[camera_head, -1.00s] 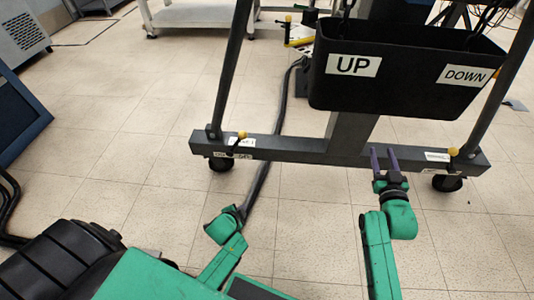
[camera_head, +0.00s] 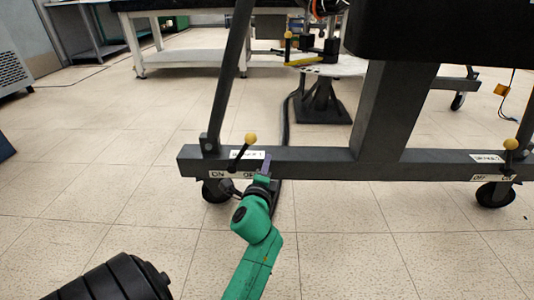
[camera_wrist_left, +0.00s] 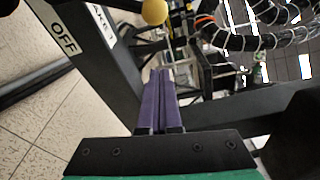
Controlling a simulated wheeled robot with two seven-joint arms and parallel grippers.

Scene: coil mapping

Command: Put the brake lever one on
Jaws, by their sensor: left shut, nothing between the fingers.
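The brake lever one (camera_head: 238,157) is a dark rod with a yellow knob (camera_head: 250,138). It stands at the left end of the frame's grey base beam, by a white brake label. The rod tilts right at its top, towards the OFF side. An ON label (camera_head: 217,175) is left of its foot and an OFF label (camera_head: 250,174) right of it. My left gripper (camera_head: 266,165) is shut and empty, just right of the lever. In the left wrist view its purple fingers (camera_wrist_left: 160,85) are together, below the yellow knob (camera_wrist_left: 155,12). Contact is not clear. My right gripper is out of view.
The base beam (camera_head: 320,162) spans the view on casters. A second lever with a yellow knob (camera_head: 511,144) stands at its right end. A dark bin (camera_head: 440,30) hangs above. The tiled floor in front is clear.

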